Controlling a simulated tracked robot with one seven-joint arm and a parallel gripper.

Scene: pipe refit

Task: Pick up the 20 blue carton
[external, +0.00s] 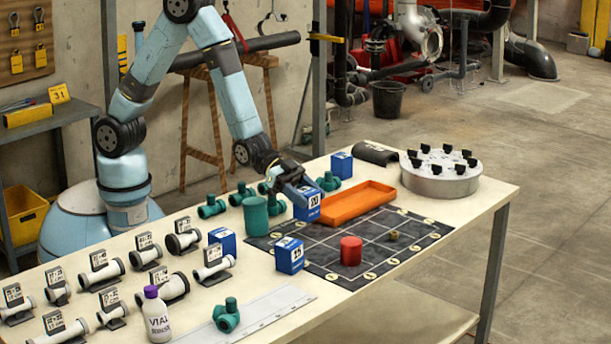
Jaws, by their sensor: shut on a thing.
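The blue carton marked 20 (305,212) is near the middle of the table, just left of the orange tray. My gripper (300,193) reaches down to it from the upper left and is shut on its upper part. The fingers hide part of the carton's top. I cannot tell whether its base touches the table. Other blue cartons stand apart from it: one at the front (290,256), one to the left (222,242) and one at the back (341,165).
The orange tray (365,205) is close on the right. Green cylinder (255,216) and green fittings (211,207) stand close on the left. A red cylinder (351,251) is on the dark grid mat (400,232). White pipe pieces (103,274) fill the left end.

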